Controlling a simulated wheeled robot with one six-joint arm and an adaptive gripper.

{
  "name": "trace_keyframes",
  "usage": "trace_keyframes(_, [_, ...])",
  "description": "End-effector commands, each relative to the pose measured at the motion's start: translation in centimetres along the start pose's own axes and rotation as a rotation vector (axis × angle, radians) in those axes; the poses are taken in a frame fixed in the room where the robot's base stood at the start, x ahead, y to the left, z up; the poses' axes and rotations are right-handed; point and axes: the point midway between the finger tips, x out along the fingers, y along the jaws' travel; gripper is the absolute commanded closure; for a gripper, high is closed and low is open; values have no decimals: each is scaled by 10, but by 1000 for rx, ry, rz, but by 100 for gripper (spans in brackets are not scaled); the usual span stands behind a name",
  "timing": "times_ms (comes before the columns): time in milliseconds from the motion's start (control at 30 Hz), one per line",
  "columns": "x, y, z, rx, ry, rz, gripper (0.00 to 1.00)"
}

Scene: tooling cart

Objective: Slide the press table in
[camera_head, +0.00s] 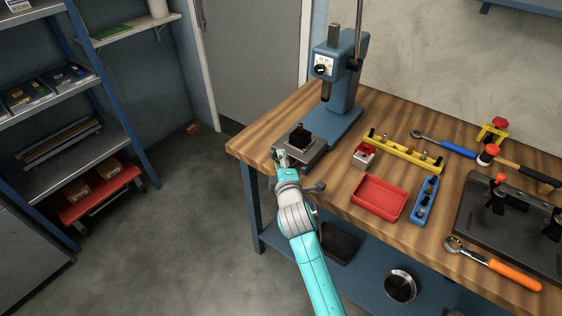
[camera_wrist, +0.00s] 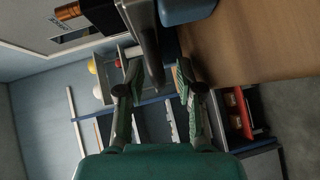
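The blue arbor press (camera_head: 343,85) stands on the wooden bench near its left corner. Its press table (camera_head: 312,153), a dark grey plate, sticks out at the front of the base and carries a black block with a copper-coloured pin (camera_head: 299,137). My gripper (camera_head: 281,158) is at the front left edge of the table. In the wrist view my gripper (camera_wrist: 157,78) has its two fingers apart, with a grey tapered part (camera_wrist: 148,45), likely the table's edge or handle, between them. I cannot tell whether they touch it. The black block with its copper pin (camera_wrist: 88,14) shows at the upper left.
A small red-topped block (camera_head: 364,157), red tray (camera_head: 379,197), yellow rack (camera_head: 403,151) and blue rack (camera_head: 425,200) lie to the right on the bench. A lever knob (camera_head: 319,187) is close beside my wrist.

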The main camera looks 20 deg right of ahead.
Motion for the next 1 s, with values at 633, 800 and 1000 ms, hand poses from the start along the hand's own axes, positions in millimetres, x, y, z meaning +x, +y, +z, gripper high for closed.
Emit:
trace_keyframes(633, [1,0,1,0,0,0,100])
trace_keyframes(800, [19,6,18,1,-3,0,100])
trace_keyframes(1000, [33,10,33,1,-1,-2,100])
